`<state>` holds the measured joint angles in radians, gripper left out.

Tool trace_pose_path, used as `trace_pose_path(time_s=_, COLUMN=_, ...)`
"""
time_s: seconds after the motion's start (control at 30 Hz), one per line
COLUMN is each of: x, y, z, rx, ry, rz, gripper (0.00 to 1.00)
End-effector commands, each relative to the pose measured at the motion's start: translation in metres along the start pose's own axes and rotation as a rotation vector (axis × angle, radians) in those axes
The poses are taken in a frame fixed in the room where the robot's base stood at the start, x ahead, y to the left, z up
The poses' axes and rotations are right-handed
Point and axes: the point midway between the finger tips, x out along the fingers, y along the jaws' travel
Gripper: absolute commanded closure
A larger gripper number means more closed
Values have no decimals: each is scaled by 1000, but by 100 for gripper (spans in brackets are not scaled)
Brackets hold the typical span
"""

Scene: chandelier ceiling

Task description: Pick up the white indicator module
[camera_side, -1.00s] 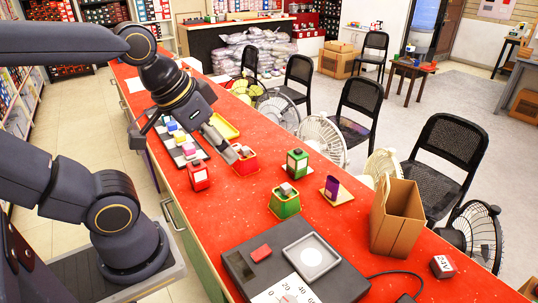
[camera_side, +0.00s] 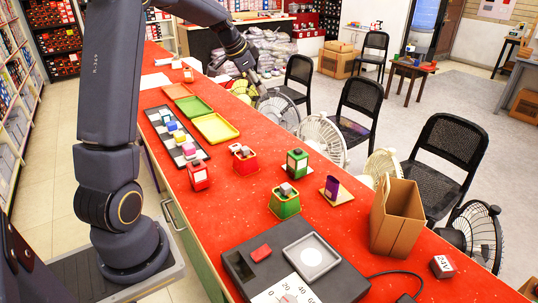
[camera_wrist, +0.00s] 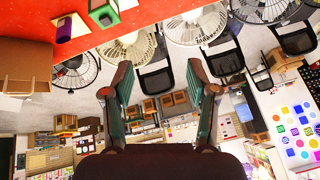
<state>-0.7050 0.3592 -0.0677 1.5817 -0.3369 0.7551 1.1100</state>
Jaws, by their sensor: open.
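Several small coloured modules, among them blue and yellow ones, stand in a row on a dark tray (camera_side: 157,114) at the left of the red counter, in the side view. A pale module (camera_side: 188,148) near the close end of the row may be the white one, but it is too small to be sure. My gripper (camera_side: 250,76) is raised beyond the far edge of the counter, well away from the row. In the wrist view my gripper (camera_wrist: 158,70) is open and empty, with its fingers spread, facing fans and chairs. The row does not show there.
An orange tray (camera_side: 178,91), a green tray (camera_side: 194,106) and a yellow tray (camera_side: 215,128) lie beside the row.

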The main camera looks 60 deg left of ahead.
Motion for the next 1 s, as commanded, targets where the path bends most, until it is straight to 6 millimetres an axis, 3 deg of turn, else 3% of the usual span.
trace_pose_path(time_s=0.03, x=26, y=-30, z=33, rx=-73, ry=-28, rz=7, gripper=42)
trace_pose_path(time_s=0.1, x=52, y=-58, z=74, rx=-164, ry=-57, rz=15, gripper=42)
trace_pose_path(time_s=0.2, x=79, y=-80, z=130, rx=-272, ry=-98, rz=35, gripper=42)
trace_pose_path(time_s=0.3, x=92, y=-84, z=167, rx=-336, ry=-127, rz=54, gripper=42)
trace_pose_path(time_s=0.47, x=104, y=-87, z=183, rx=-363, ry=-136, rz=53, gripper=42)
trace_pose_path(time_s=0.8, x=181, y=-80, z=192, rx=-360, ry=-137, rz=52, gripper=42)
trace_pose_path(time_s=1.0, x=204, y=-80, z=194, rx=-360, ry=-135, rz=50, gripper=42)
